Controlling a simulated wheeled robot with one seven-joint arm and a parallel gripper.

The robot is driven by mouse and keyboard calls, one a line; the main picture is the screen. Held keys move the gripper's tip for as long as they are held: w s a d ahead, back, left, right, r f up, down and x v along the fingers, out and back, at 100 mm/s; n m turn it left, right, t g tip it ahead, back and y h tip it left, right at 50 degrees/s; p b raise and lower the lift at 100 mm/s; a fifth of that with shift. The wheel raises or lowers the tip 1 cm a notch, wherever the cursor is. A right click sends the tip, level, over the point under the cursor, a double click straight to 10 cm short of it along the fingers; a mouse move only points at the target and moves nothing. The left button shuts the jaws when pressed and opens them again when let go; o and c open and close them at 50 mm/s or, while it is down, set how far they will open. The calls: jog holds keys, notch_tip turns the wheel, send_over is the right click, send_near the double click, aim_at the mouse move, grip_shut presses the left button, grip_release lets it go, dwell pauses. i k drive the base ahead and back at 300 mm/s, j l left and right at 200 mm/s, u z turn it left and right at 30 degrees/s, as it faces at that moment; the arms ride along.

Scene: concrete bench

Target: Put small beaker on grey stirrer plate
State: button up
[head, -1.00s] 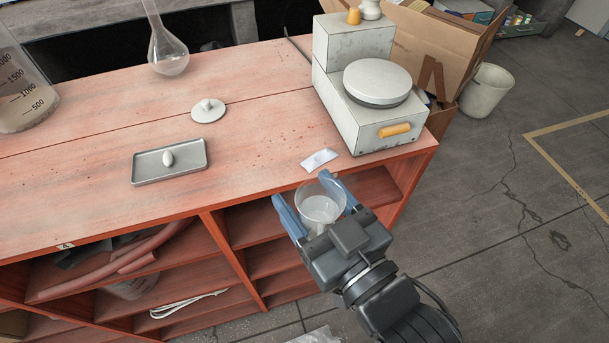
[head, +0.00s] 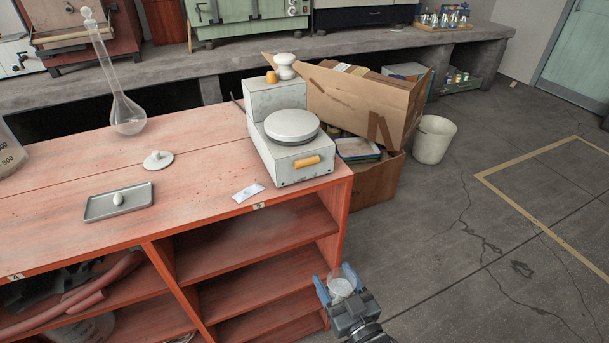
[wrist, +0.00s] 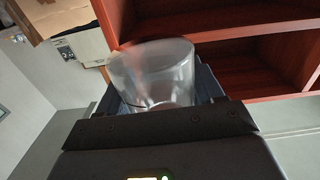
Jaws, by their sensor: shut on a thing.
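The small beaker (head: 341,287) is clear glass and is held between the blue fingers of my gripper (head: 339,288). In the head view the gripper is below the bench top, just right of the shelf's front right corner. The beaker also shows, slightly blurred, in the wrist view (wrist: 153,75), between the fingers. The grey stirrer plate (head: 292,126) is a round disc on a pale box-shaped stirrer with an orange knob, at the right end of the bench top. Its top is bare. My gripper is in front of it and lower.
A cardboard box (head: 362,110) and white bin (head: 433,139) stand right. The floor at right is open.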

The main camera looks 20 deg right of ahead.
aim_at(291, 121)
jog(key=i+l+z, duration=1.25)
jog(key=i, duration=0.15)
jog(key=i+z, duration=0.2)
jog(key=i, duration=0.15)
jog(key=i+l+u, duration=0.1)
jog(key=i+u, duration=0.3)
jog(key=i+l+u, duration=0.2)
jog(key=u, duration=0.2)
jog(key=i+l+u, duration=0.1)
jog(key=u, duration=0.35)
jog(key=i+l+u, duration=0.15)
jog(key=u, duration=0.3)
jog(key=l+u, duration=0.2)
jog(key=u, duration=0.2)
jog(key=i+l+u, duration=0.1)
jog(key=l+u, duration=0.15)
jog(key=u, duration=0.2)
